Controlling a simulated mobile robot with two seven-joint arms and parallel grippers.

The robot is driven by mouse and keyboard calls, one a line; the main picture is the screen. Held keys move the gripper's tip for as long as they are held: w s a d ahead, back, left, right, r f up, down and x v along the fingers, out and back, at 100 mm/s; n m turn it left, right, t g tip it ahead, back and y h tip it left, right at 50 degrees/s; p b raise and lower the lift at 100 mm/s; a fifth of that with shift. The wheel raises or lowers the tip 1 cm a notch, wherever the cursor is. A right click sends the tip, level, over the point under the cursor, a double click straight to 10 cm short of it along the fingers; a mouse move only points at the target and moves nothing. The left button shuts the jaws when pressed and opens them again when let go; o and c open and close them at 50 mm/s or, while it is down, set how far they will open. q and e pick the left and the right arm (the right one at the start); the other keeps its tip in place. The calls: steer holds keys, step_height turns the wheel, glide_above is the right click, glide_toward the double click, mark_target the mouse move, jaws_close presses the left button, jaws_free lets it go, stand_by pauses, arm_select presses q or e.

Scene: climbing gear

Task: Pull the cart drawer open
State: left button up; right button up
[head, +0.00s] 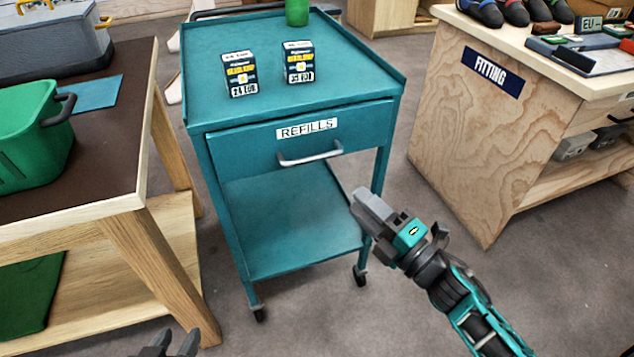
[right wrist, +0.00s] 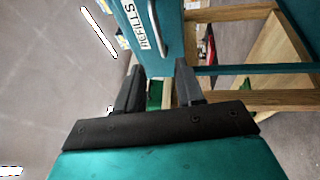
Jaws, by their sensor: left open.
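The teal cart (head: 345,75) stands in the middle of the head view. Its drawer (head: 235,147), labelled REFILLS, looks shut. A grey bar handle (head: 310,156) runs across the drawer front. The handle also shows at the top of the right wrist view (right wrist: 155,28), beside the label. My right gripper (head: 372,206) is to the right of and below the handle, apart from it. In the right wrist view its two fingers (right wrist: 160,88) are spread with nothing between them. My left gripper (head: 168,346) is at the bottom edge, open, only its fingertips showing, far from the drawer.
Two small boxes (head: 240,75) (head: 298,63) and a green cup (head: 297,12) stand on the cart top. A table with a green crate (head: 28,135) is close on the left. A wooden FITTING counter (head: 480,130) stands on the right. Floor in front of the cart is clear.

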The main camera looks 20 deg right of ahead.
steer(key=b+x, duration=0.1)
steer(key=x, duration=1.2)
steer(key=shift+n, duration=0.4)
steer(key=shift+r, duration=0.15)
jaws_close()
steer(key=shift+s, duration=0.1)
